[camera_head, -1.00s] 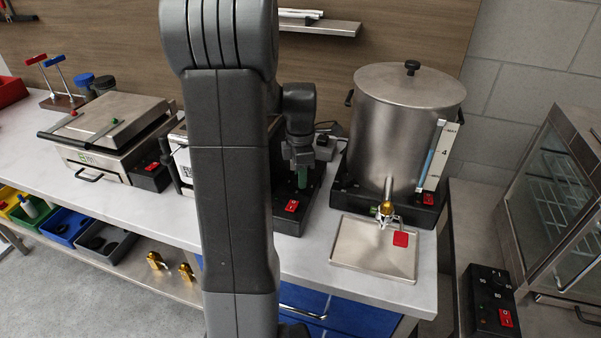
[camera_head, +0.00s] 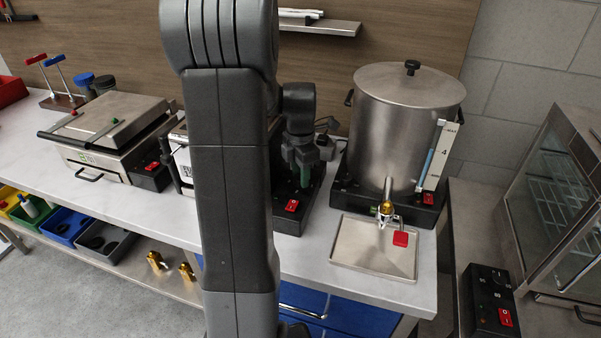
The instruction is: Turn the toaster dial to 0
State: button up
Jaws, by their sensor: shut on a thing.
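My arm stands across the middle of the view and hides most of a dark-based appliance (camera_head: 292,221), which seems to be the toaster. A red rocker switch (camera_head: 291,205) shows on its front. My gripper (camera_head: 304,176) points down over the right part of this base, with greenish fingertips close together. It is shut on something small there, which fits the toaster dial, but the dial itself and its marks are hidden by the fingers. I cannot read the dial's setting.
Right of the gripper stands a large steel urn (camera_head: 400,130) with a tap above a drip tray (camera_head: 345,262). A contact grill (camera_head: 110,120) is at left. A glass-fronted cabinet (camera_head: 560,200) and a black control box (camera_head: 489,300) are at right. Bare worktop (camera_head: 305,262) lies in front.

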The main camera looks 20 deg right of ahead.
jog(key=o, duration=1)
jog(key=shift+r, duration=0.15)
notch_tip(320, 180, up, 14)
jog(key=shift+f, duration=0.2)
notch_tip(320, 180, down, 14)
jog(key=shift+r, duration=0.1)
dwell(0.3)
